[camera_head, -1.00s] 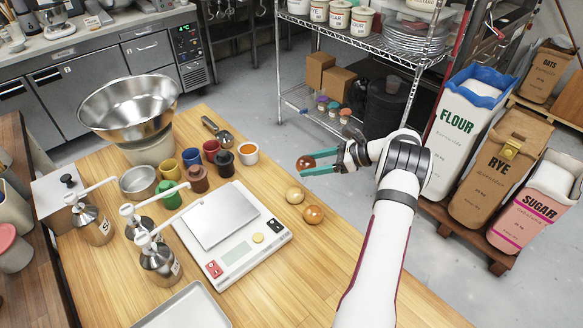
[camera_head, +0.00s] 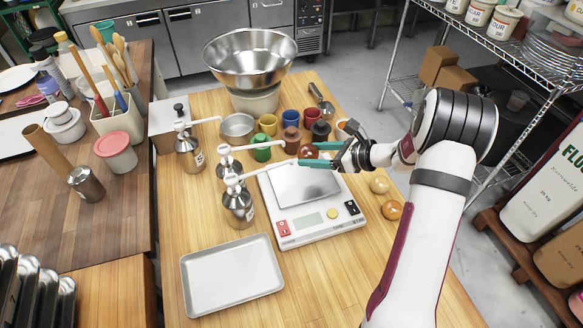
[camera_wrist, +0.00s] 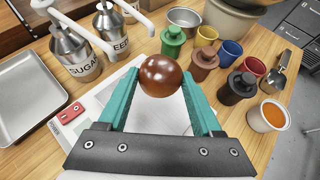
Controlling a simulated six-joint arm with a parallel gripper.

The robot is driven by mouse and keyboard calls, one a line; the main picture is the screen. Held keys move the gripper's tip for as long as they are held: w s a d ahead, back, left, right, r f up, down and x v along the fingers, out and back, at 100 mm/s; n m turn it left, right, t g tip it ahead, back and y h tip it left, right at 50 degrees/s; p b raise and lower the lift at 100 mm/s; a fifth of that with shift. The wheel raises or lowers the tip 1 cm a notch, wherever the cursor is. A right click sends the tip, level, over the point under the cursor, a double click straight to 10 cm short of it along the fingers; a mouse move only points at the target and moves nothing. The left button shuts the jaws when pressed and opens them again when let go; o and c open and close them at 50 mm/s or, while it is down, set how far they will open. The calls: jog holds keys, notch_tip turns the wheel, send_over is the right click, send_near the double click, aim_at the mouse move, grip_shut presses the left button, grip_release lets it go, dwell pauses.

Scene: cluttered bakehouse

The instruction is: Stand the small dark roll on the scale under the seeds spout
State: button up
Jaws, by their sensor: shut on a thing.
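My gripper (camera_head: 312,157) is shut on the small dark roll (camera_head: 308,151), a glossy brown ball between its teal fingers. The wrist view shows the roll (camera_wrist: 160,78) held between the fingertips, clear of the scale. The white scale (camera_head: 325,226) has a bare square pan (camera_head: 300,188); my gripper is above its far part. The middle metal pump, the seeds dispenser (camera_head: 229,163), stands left of the scale. Its label is partly readable in the wrist view (camera_wrist: 113,32). Its white spout points right, toward the scale's far end. The sugar dispenser (camera_head: 238,206) stands nearer the tray.
Several coloured pots, including a green pot (camera_head: 262,150) and a brown one (camera_head: 291,140), crowd beyond the scale. A pale roll (camera_head: 379,185) and an orange-brown roll (camera_head: 391,210) lie to its right. An empty tray (camera_head: 230,275) lies front left. Bare wood is free in front of the scale.

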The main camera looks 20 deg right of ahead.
send_over(293, 174)
notch_tip(293, 174, down, 4)
jog(key=shift+d+r, duration=0.1)
jog(key=shift+r, duration=0.15)
jog(key=shift+w+f, duration=0.1)
jog(key=shift+f, duration=1.9)
jog(key=shift+f, duration=0.15)
jog(key=o, duration=1)
